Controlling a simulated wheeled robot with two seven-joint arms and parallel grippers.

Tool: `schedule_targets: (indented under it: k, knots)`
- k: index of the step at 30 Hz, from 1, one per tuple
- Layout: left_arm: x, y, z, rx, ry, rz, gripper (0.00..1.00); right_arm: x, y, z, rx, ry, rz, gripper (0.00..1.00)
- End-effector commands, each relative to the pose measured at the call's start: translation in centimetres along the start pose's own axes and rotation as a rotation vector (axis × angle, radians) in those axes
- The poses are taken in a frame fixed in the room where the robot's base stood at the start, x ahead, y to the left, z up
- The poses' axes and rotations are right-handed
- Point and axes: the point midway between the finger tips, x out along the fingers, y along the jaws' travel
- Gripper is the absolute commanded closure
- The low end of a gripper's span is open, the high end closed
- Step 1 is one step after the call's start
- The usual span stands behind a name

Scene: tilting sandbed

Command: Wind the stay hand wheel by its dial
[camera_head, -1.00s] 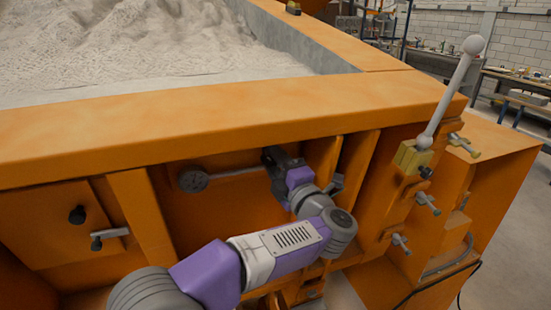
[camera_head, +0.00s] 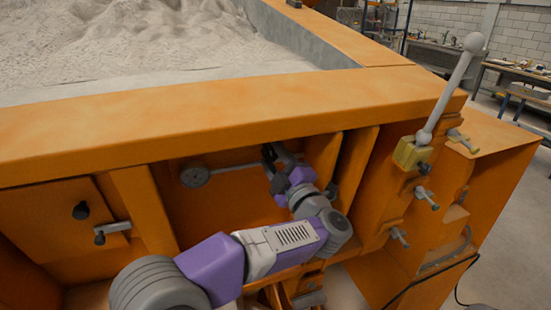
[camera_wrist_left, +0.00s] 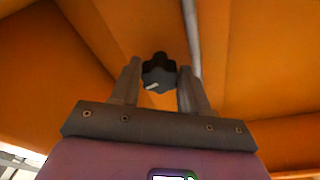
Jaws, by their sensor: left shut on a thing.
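The stay hand wheel (camera_wrist_left: 158,72) is a small dark lobed knob with a pale mark on it. In the left wrist view it sits between the two fingers of my left gripper (camera_wrist_left: 157,88), which is shut on it. In the head view my left gripper (camera_head: 269,154) is under the sandbed's front rim, and the wheel is hidden there. A round grey dial (camera_head: 194,175) is left of the gripper, at the end of a thin rod; its markings are too small to read. My right gripper is not in view.
The orange rim (camera_head: 230,115) of the sandbed runs just above my gripper. Orange ribs (camera_head: 357,165) stand to its right. A latch handle (camera_head: 112,228) is on the left panel.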

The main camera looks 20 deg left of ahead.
Motion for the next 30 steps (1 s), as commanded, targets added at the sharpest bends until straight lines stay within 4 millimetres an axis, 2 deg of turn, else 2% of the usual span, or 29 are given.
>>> schedule_targets:
  k: [5, 6, 11, 20, 23, 30]
  knots:
    - [0.0, -0.1, 0.1, 0.0, -0.001, -0.002, 0.85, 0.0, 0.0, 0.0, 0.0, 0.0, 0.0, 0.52]
    - [0.0, -0.1, 0.1, 0.0, -0.001, -0.002, 0.52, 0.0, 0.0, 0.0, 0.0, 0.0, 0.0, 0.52]
    - [0.0, -0.1, 0.0, -0.001, -0.001, -0.001, 0.29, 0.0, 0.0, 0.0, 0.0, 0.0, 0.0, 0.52]
    - [-0.2, 0.0, 0.0, -0.002, -0.001, 0.0, 0.29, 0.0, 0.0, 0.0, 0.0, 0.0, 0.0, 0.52]
    - [-1.3, 0.0, 0.1, -0.003, -0.005, 0.001, 0.29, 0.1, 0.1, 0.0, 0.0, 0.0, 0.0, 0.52]
    - [-5.3, 0.0, 0.1, -0.002, -0.004, 0.001, 0.29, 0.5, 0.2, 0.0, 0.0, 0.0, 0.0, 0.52]
